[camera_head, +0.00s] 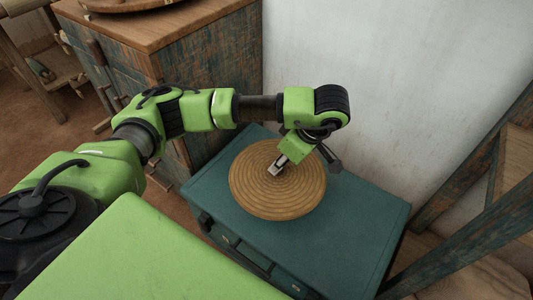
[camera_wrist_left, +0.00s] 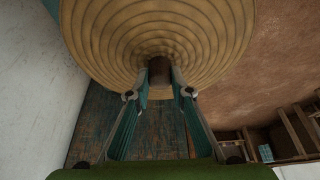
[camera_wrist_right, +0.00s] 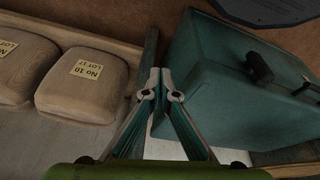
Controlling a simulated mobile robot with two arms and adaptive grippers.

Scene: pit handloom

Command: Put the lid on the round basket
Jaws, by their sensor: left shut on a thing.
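The round woven lid (camera_head: 292,190), tan with concentric rings, appears above the teal chest (camera_head: 365,225) in the head view. My left gripper (camera_head: 278,165) reaches down to its middle. In the left wrist view the lid (camera_wrist_left: 115,35) fills the upper part, and my left gripper (camera_wrist_left: 160,88) is shut on its dark brown knob (camera_wrist_left: 159,67). Whether the lid touches anything below is hidden. I cannot make out the round basket; the lid may cover it. My right gripper (camera_wrist_right: 160,82) is shut and empty in the right wrist view, beside the teal chest (camera_wrist_right: 225,90).
A worn wooden cabinet (camera_head: 205,65) stands behind left, with a round brown object (camera_head: 125,4) on top, cut off. A white wall (camera_head: 380,60) is behind the chest. A timber frame (camera_head: 455,245) stands right. Labelled sacks (camera_wrist_right: 80,85) lie left in the right wrist view.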

